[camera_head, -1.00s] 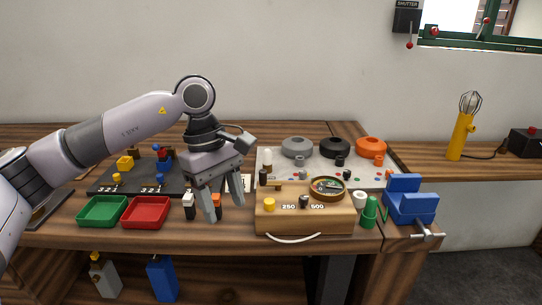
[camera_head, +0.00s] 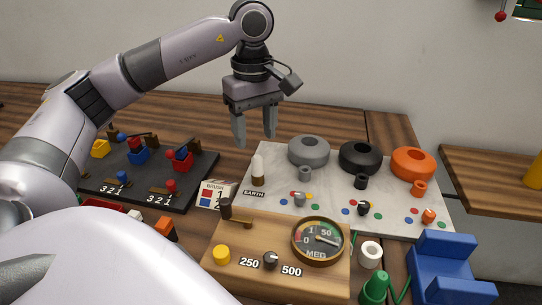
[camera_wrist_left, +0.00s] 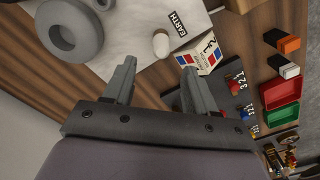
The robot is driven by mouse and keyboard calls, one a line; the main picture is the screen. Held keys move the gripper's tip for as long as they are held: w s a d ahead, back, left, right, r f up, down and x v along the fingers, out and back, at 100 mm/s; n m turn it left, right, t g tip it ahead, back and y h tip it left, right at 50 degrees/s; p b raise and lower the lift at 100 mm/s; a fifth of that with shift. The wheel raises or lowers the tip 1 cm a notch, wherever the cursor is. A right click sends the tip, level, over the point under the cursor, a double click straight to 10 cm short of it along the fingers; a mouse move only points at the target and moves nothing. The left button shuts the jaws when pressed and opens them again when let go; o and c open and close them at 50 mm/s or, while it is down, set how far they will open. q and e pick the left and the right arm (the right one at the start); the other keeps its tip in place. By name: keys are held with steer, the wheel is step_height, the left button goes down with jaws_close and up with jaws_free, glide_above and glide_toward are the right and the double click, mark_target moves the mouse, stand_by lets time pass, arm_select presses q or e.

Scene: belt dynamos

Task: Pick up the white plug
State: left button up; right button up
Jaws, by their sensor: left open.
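A white-topped peg with a brown base (camera_head: 257,170) stands upright on the pale board's left side, by the EARTH label. Its white rounded top also shows in the left wrist view (camera_wrist_left: 161,44). A small block with a white top and dark body (camera_wrist_left: 283,67) lies farther right in that view. It is mostly hidden behind my arm in the head view. I cannot tell for certain which is the plug. My left gripper (camera_head: 254,136) is open and empty, fingers pointing down, raised behind the peg and apart from it. My right gripper is out of view.
The pale board (camera_head: 300,228) carries grey, black and orange rings. A wooden meter box (camera_head: 235,262) stands in front, a blue vise-like block (camera_head: 445,265) at right. A dark board (camera_head: 195,190) with switches lies left. The wooden table behind the pale board is bare.

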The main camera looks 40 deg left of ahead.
mark_target(257, 156)
arm_select(q)
steer(key=f, duration=0.7)
steer(key=shift+s+d, duration=0.15)
steer(key=shift+d, duration=0.1)
jaws_close()
